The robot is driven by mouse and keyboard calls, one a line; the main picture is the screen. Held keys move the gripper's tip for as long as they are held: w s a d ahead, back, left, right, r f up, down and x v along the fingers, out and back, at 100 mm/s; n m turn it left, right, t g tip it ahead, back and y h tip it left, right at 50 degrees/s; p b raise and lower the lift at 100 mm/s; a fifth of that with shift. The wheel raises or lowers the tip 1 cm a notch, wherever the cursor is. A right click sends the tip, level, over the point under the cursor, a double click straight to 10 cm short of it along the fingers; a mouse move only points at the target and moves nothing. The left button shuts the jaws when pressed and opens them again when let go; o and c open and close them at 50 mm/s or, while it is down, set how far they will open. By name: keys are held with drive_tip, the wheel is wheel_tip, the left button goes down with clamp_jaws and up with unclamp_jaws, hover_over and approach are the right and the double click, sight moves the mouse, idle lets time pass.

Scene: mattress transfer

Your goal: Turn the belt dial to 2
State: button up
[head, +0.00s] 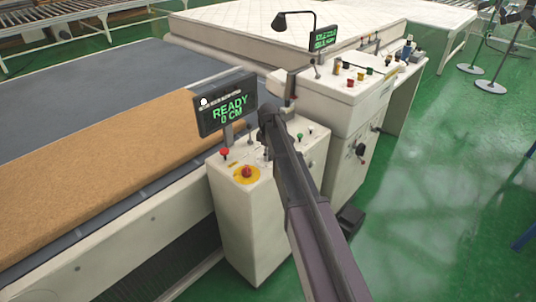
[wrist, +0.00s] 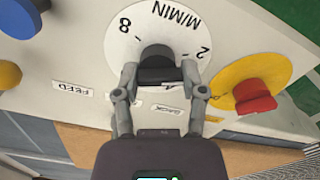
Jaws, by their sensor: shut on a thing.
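The belt dial (wrist: 121,48) is a round white plate on the control panel, marked M/MIN with 8 and 2 readable along its edge. Its black knob (wrist: 157,60) is in the middle of the plate. My gripper (wrist: 160,76) is shut on the knob, with one finger on each side of it. I cannot tell which mark the knob points to. In the head view my arm hides most of the dial. The display (head: 229,104) above the panel reads READY 0 CM.
A red emergency button (wrist: 254,96) on a yellow disc is just right of my gripper. A blue button (wrist: 19,17) is at the left. A tan slab (head: 90,155) lies on the grey conveyor (head: 65,95). A second control cabinet (head: 345,122) stands behind.

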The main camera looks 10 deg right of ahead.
drive_tip(key=shift+s+d+n, duration=0.1)
drive_tip(key=shift+s+n, duration=0.05)
drive_tip(key=shift+n, duration=0.45)
drive_tip(key=o, duration=1.2)
drive_tip(key=shift+c, duration=0.2)
drive_tip(key=shift+m, duration=0.4)
